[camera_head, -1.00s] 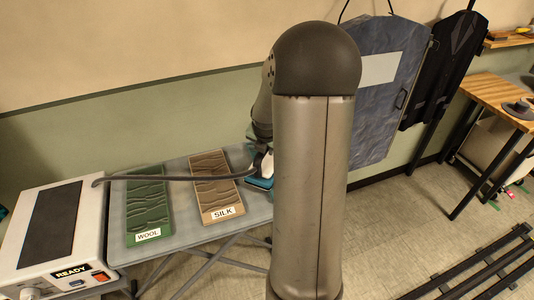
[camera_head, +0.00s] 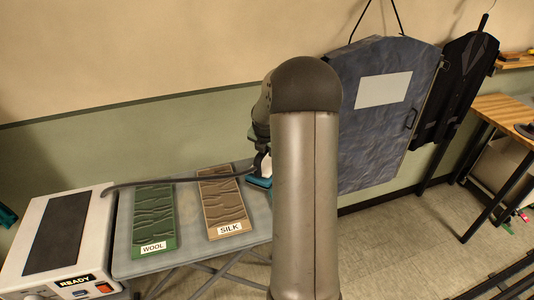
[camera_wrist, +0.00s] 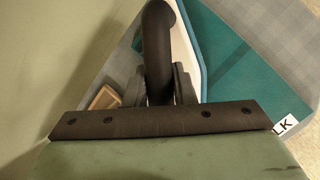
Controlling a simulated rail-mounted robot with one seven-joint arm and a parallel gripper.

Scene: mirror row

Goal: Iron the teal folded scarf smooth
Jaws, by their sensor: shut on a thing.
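My gripper (camera_wrist: 160,88) is shut on the black handle (camera_wrist: 160,40) of the iron. The iron's pale body (camera_wrist: 190,35) shows beside the handle in the wrist view. In the head view the iron (camera_head: 264,165) is mostly hidden behind my arm, at the board's far right. The teal folded scarf (camera_wrist: 245,60) lies flat to the right of the iron in the wrist view, with a fold line across it. A white label ending in "LK" (camera_wrist: 286,126) sits at its near end. I cannot tell whether the iron touches the scarf.
On the grey board (camera_head: 125,250) lie a wrinkled green WOOL cloth (camera_head: 154,220) and a wrinkled brown SILK cloth (camera_head: 222,200). A dark hose (camera_head: 180,181) runs from the white READY station (camera_head: 90,245) to the iron. A blue-grey hanging panel (camera_head: 370,140) stands right of my arm.

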